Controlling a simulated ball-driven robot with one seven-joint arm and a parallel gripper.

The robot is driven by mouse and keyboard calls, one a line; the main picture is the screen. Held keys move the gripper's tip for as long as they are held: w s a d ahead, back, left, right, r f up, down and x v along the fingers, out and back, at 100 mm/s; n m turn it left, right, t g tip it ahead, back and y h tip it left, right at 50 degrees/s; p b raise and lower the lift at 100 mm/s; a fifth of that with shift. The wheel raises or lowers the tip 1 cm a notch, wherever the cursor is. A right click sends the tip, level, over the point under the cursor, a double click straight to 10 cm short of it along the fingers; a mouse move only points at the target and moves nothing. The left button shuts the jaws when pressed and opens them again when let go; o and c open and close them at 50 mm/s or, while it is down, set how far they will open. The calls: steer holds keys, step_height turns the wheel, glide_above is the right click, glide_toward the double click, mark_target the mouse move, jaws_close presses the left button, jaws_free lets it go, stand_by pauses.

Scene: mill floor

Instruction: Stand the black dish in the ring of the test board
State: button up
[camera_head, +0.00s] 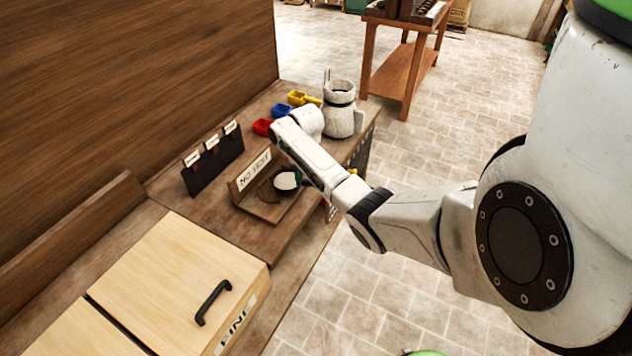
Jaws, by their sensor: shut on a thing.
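The black dish (287,181), with a pale inside, is at the middle of the picture, over the front part of the test board (250,202). The board is wooden, with an upright back bearing a label that seems to read "NO TEST". A dark round patch on the board, left of the dish, may be the ring; the dish partly covers it. My gripper (307,177) is mostly hidden behind my forearm. Only a dark part shows at the dish's right side, where it is shut on the dish. I cannot tell whether the dish touches the board.
Red (262,127), blue (281,111) and yellow (299,97) scoops lie behind my arm. A dark card rack (213,163) stands left of the board. A pale lidded bin (175,280) with a black handle is in front. A wooden table (400,60) stands behind, across tiled floor.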

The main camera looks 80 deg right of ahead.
mark_target(294, 184)
steer(key=shift+w+a+f+b, duration=0.15)
steer(key=shift+w+b, duration=0.5)
steer(key=shift+w, duration=0.3)
steer(key=shift+w+a+f+b, duration=0.15)
steer(key=shift+w+b, duration=0.45)
steer(key=shift+w, duration=0.35)
steer(key=shift+w+f, duration=0.15)
steer(key=shift+w, duration=0.05)
steer(key=shift+f+b, duration=0.55)
steer(key=o, duration=1.3)
steer(key=shift+c, duration=0.2)
step_height(294, 184, up, 11)
steer(key=shift+b, duration=0.4)
